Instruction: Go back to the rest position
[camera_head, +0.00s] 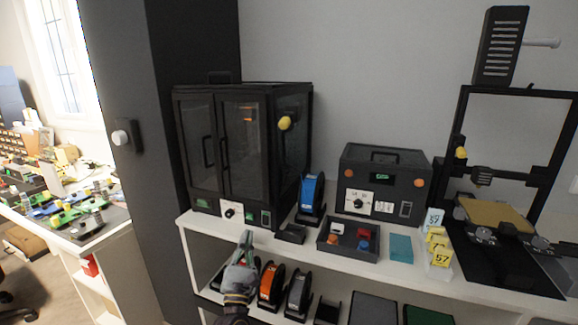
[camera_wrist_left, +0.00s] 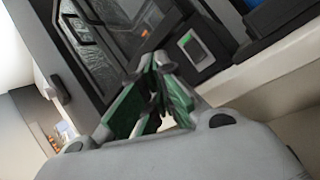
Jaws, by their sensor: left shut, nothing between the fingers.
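My left gripper (camera_head: 246,240) comes up from the bottom in the head view, in front of the white shelf's front edge and below the black cabinet. Its fingers are together with nothing between them. In the left wrist view the green-padded fingers (camera_wrist_left: 158,66) meet near the middle, pointing at the lower front of the black cabinet (camera_wrist_left: 98,50). In the head view the cabinet (camera_head: 240,150) stands with both glass doors shut, and a white dial panel (camera_head: 231,212) shows just above the gripper. My right gripper is in neither view.
On the white shelf (camera_head: 460,285) stand a blue spool (camera_head: 311,195), a dark tray (camera_head: 333,249) with small parts, a grey control box (camera_head: 384,180) and a 3D printer (camera_head: 500,215). Spools (camera_head: 271,287) fill the lower shelf beside my gripper. A cluttered table (camera_head: 60,215) is at left.

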